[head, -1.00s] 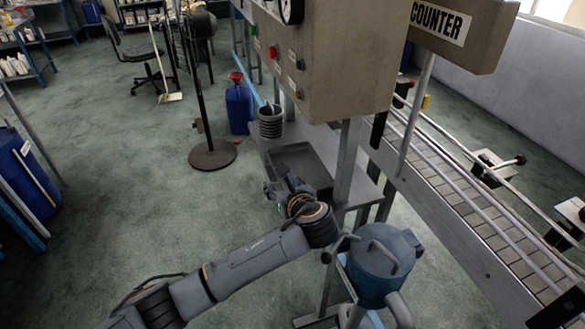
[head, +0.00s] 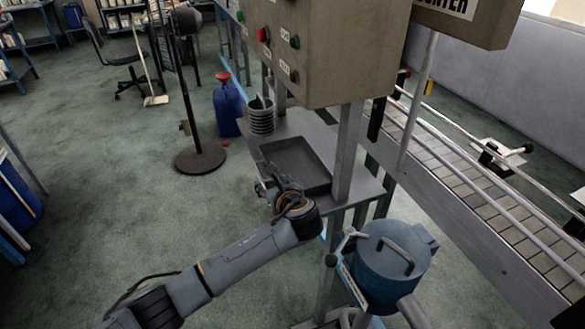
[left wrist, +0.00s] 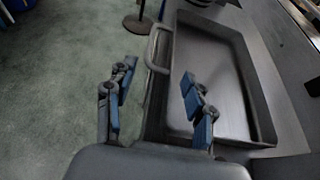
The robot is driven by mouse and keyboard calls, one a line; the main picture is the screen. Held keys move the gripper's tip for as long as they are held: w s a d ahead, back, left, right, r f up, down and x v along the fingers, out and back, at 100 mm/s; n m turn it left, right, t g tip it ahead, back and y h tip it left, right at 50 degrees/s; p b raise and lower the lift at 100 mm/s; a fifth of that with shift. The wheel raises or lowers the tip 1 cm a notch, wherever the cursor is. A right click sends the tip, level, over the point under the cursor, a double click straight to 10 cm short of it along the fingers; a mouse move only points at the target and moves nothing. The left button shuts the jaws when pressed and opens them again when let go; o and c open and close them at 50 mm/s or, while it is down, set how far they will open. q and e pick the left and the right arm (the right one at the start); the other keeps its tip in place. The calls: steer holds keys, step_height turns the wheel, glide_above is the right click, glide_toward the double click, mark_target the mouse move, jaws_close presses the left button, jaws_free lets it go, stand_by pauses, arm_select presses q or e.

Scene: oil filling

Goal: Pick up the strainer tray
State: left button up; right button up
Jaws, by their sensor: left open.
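The strainer tray (head: 297,158) is a shallow dark grey rectangular pan lying on the metal shelf. It looks empty in the left wrist view (left wrist: 222,78), where a loop handle (left wrist: 153,48) stands out from its near side. My left gripper (head: 264,184) is at the tray's front left edge. In the left wrist view the open gripper (left wrist: 158,85) has one finger outside the tray, over the floor side, and the other over the tray's inside. The handle side lies between the fingers, and I see no grip on it. My right gripper is not in view.
A ribbed grey bucket (head: 261,116) stands behind the tray. A blue canister (head: 227,109) stands on the floor. The control box (head: 335,50) and its post (head: 347,155) rise close to the tray's right. A blue lidded vessel (head: 388,265) stands at the front right.

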mark_target(270, 180)
arm_select(q)
steer(key=shift+x, duration=1.6)
steer(key=shift+s+d, duration=0.1)
jaws_close()
